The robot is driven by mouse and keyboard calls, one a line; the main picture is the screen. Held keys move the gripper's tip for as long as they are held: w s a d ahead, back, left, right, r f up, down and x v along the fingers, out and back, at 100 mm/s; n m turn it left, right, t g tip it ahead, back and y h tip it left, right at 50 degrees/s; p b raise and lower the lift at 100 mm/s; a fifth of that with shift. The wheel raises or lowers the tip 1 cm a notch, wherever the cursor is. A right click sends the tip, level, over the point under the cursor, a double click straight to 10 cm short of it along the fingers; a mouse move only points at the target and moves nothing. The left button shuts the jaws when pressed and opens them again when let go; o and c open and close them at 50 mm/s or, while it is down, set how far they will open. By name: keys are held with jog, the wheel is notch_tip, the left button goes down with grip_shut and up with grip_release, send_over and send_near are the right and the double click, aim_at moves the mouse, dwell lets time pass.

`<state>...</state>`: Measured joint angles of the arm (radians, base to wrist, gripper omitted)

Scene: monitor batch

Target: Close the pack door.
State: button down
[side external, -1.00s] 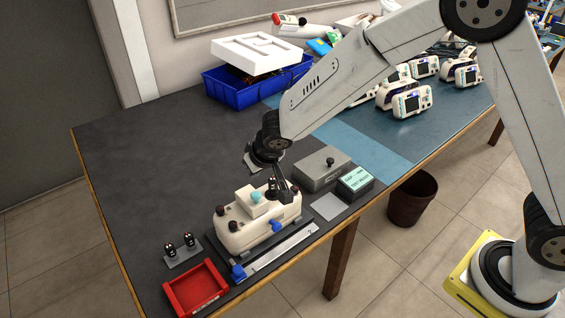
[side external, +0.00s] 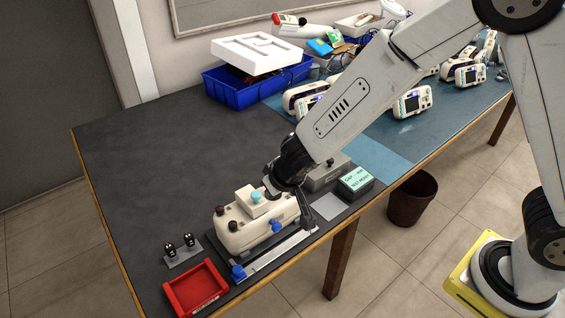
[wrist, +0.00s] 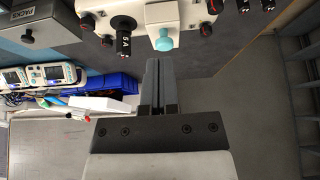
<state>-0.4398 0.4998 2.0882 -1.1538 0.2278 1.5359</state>
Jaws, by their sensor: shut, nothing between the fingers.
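The cream monitor unit (side external: 235,236) lies in a dark fixture on the bench. A pale block (side external: 247,204) with a teal knob (side external: 256,197) stands on its top; I cannot tell whether this is the pack door. In the wrist view, the block (wrist: 160,12) and teal knob (wrist: 163,42) are just beyond my fingertips. A black cylinder marked "5 A" (wrist: 124,30) stands beside the block. My gripper (wrist: 159,62) is shut and empty. In the side view, it is at the unit's right end and hides part of it.
A rack with two black posts (side external: 182,250) and a red tray (side external: 195,289) stand left of the unit. A grey box (side external: 322,178) and a teal-topped box (side external: 356,181) stand to its right.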

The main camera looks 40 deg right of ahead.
jog(key=shift+s+f, duration=0.25)
jog(key=shift+s, duration=0.55)
jog(key=shift+s+f, duration=0.2)
jog(key=shift+s, duration=0.6)
jog(key=shift+w, duration=0.1)
notch_tip(320, 180, up, 11)
jog(key=m+g, duration=0.6)
jog(key=m, duration=1.2)
send_over(255, 194)
jog(key=shift+w+r, duration=0.2)
jog(key=shift+w, duration=0.1)
jog(key=f, duration=1.4)
jog(key=shift+s, duration=0.25)
